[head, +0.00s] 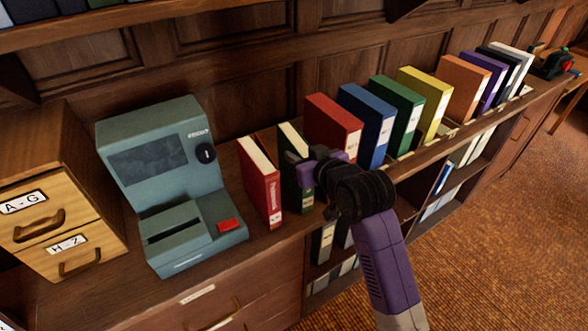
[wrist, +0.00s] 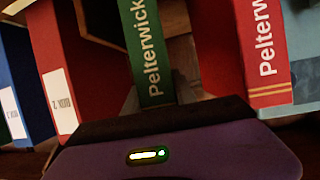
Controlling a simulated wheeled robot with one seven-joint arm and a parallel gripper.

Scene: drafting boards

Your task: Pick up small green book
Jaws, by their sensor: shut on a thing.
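The small green book (head: 288,172) stands upright on the wooden counter, between a small red book (head: 262,185) and a larger red binder (head: 334,125). Its spine reads "Pelterwick" in the wrist view (wrist: 147,55). My gripper (head: 300,166) reaches in from the front right and is shut on the green book at its upper spine side. I cannot tell whether the book is lifted off the counter.
A teal machine (head: 170,180) with a red button stands left of the books. Wooden drawers (head: 58,235) labelled A-G and H-Z are at far left. A row of coloured binders, including blue (head: 367,122) and larger green (head: 397,115), runs right. Carpeted floor (head: 490,240) is open at front right.

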